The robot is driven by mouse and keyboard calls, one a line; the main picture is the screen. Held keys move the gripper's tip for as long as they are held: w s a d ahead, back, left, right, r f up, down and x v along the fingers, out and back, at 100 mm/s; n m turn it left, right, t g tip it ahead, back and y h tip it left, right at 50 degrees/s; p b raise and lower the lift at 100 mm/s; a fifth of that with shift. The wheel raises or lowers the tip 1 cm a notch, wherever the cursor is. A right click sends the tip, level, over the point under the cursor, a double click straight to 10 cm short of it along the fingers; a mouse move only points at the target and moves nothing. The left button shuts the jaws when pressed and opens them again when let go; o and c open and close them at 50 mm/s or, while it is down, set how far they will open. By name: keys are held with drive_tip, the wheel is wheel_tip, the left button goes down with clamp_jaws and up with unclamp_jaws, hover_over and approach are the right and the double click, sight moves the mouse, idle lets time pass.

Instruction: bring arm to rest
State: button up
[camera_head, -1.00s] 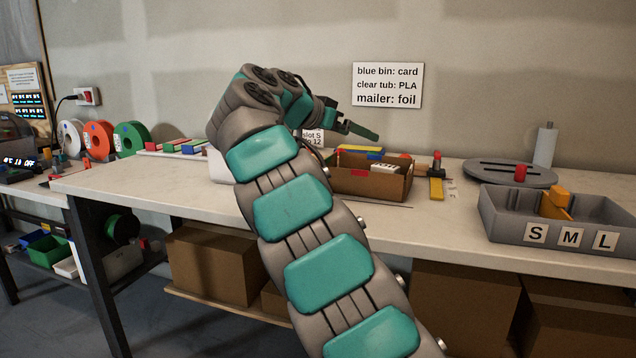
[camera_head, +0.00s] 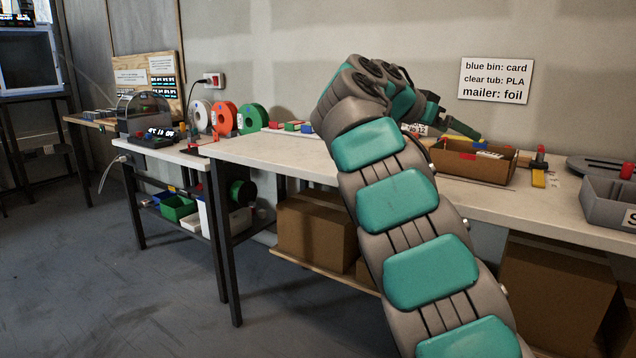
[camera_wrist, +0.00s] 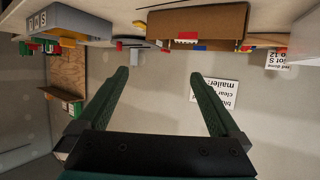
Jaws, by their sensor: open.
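My arm rises from the lower right of the head view and bends over the workbench (camera_head: 270,150). My gripper (camera_head: 460,127) is at its far end, pointing right, above and behind the cardboard box (camera_head: 460,168), partly hidden by my wrist. In the wrist view my gripper (camera_wrist: 160,95) shows two dark green fingers spread wide apart with nothing between them. The wrist picture is upside down, with the cardboard box (camera_wrist: 205,22) at its top edge, beyond the fingers.
A grey compartment tray (camera_head: 605,205) stands at the right. Coloured spools (camera_head: 223,118) stand at the back left. A wall sign (camera_head: 495,80) hangs behind the bench. Closed cartons (camera_head: 310,235) sit on the shelf below. The floor (camera_head: 90,270) at left is clear.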

drive_tip(key=s+d+f+n+g+y, duration=0.1)
drive_tip(key=s+f+n+g+y, duration=0.15)
drive_tip(key=s+f, duration=0.55)
drive_tip(key=s+d+f+n+g+y, duration=0.1)
drive_tip(key=s+d+f+n+y, duration=0.15)
drive_tip(key=s+f, duration=0.65)
drive_tip(key=s+a+f+n+g+y, duration=0.1)
drive_tip(key=s+a+f, duration=0.4)
drive_tip(key=s, duration=0.5)
drive_tip(key=s+a+f+n+g+y, duration=0.1)
drive_tip(key=s+a+f+n+y, duration=0.2)
drive_tip(key=s+a+f, duration=0.3)
drive_tip(key=s+a+f+n+g+y, duration=0.1)
drive_tip(key=s+a+f+n+y, duration=0.2)
drive_tip(key=s+f, duration=0.6)
drive_tip(key=s+a+n, duration=0.1)
drive_tip(key=s+a, duration=0.1)
drive_tip(key=s, duration=0.4)
drive_tip(key=shift+s+a+f+g, duration=0.3)
drive_tip(key=shift+a+g, duration=0.05)
drive_tip(key=shift+a, duration=0.05)
